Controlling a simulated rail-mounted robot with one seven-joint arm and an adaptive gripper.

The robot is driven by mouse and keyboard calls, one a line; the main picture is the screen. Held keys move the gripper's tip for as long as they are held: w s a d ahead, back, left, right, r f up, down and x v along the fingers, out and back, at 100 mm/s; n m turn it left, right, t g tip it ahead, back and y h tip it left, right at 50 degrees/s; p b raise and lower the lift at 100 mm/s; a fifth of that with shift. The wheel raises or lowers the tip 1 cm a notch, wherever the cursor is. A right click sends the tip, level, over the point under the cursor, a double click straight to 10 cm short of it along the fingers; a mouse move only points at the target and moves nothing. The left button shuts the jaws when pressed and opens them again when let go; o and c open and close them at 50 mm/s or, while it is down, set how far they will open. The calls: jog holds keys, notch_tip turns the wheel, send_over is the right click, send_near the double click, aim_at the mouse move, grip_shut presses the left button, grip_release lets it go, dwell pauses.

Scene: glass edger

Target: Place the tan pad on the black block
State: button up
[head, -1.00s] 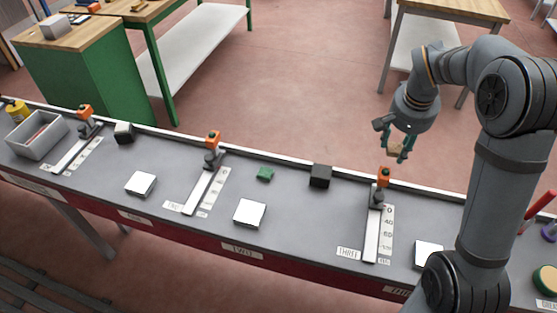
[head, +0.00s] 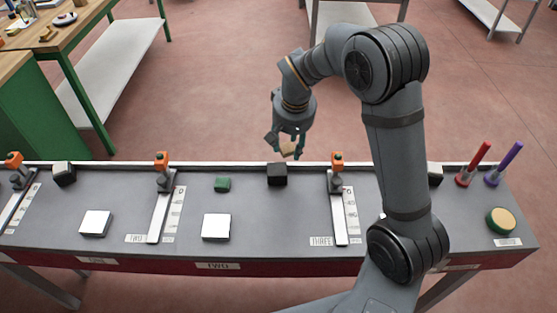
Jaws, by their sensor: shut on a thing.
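My gripper (head: 285,144) is in the air, just above the far edge of the grey bench, fingers pointing down. It is shut on the tan pad (head: 289,149), a small tan piece that shows between the fingers and is partly hidden by them. The black block (head: 277,175) stands on the bench near its far edge, left of the third orange-topped stop. The pad appears above the black block in the picture, slightly to its right, and apart from it. How far behind the block it is, I cannot tell.
A green block (head: 222,184) and a white square plate (head: 216,227) lie left of the black block. The orange-topped stop (head: 337,180) with its rail stands close on the right. Another dark block (head: 64,174) is at far left. Red (head: 473,163) and purple (head: 503,163) pens stand at right.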

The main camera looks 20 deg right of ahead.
aim_at(279, 169)
jog(key=a+f, duration=0.1)
jog(key=a, duration=0.2)
jog(key=shift+s+f, duration=0.2)
jog(key=shift+f, duration=0.2)
notch_tip(279, 169, down, 3)
jog(key=shift+s+f+p, duration=0.1)
jog(key=shift+p, duration=0.4)
jog(key=shift+f, duration=0.4)
jog(key=shift+f, duration=0.1)
jog(key=shift+c, duration=0.2)
jog(key=shift+s+f+b, duration=0.15)
jog(key=shift+f+b, duration=0.1)
jog(key=shift+b, duration=0.3)
